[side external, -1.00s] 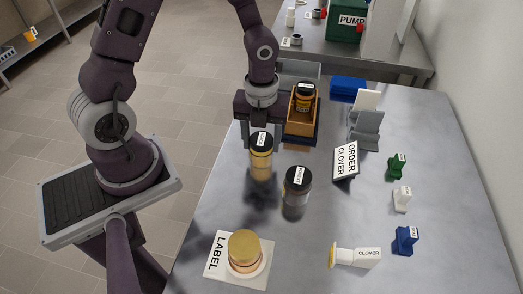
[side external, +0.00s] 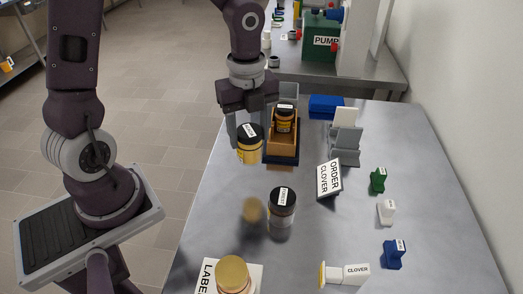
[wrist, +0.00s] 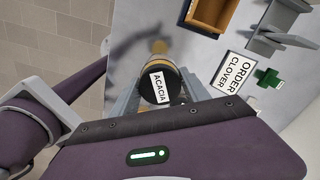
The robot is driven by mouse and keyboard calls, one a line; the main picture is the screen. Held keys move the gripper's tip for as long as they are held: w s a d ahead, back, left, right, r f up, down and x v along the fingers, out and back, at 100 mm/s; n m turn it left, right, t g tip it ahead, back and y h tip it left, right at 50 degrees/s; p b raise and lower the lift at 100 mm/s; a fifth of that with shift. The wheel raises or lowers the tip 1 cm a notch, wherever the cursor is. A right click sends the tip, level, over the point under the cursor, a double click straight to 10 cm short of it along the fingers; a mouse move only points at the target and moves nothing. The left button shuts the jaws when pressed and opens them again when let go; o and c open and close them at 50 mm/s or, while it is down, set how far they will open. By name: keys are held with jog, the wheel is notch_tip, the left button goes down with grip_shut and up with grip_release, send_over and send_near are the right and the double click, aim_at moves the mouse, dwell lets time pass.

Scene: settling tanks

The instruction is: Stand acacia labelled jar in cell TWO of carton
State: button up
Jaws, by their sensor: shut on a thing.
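The acacia jar (side external: 249,153) has a black lid and an amber body. In the wrist view its lid label reads ACACIA (wrist: 158,88). My gripper (side external: 250,140) is shut on the jar and holds it above the table, left of the carton. The carton (side external: 272,150) is an open tan box on a dark base. A dark-lidded amber jar (side external: 284,120) stands in its far part; its near part looks empty. The cell numbers cannot be read. Part of the carton (wrist: 191,17) also shows at the top of the wrist view.
Another dark-lidded jar (side external: 281,212) stands mid-table. An order sign reading CLOVER (side external: 329,179) stands right of it. A gold-lidded jar (side external: 233,275) sits on the LABEL plate at the front. Grey stands (side external: 345,145) and a blue block (side external: 325,106) are beside the carton.

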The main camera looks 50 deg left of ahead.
jog(key=w+d+f+n, duration=0.2)
jog(key=w+n, duration=0.1)
jog(key=n, duration=0.7)
jog(key=w+d+f+n, duration=0.1)
jog(key=w+f+n, duration=0.1)
jog(key=n, duration=0.9)
jog(key=w+a+r+n, duration=0.5)
jog(key=w+a+n, duration=0.3)
jog(key=w+n, duration=0.1)
notch_tip(320, 180, down, 10)
jog(key=shift+w+d+r, duration=0.1)
jog(key=shift+r, duration=0.1)
jog(key=shift+f, duration=0.1)
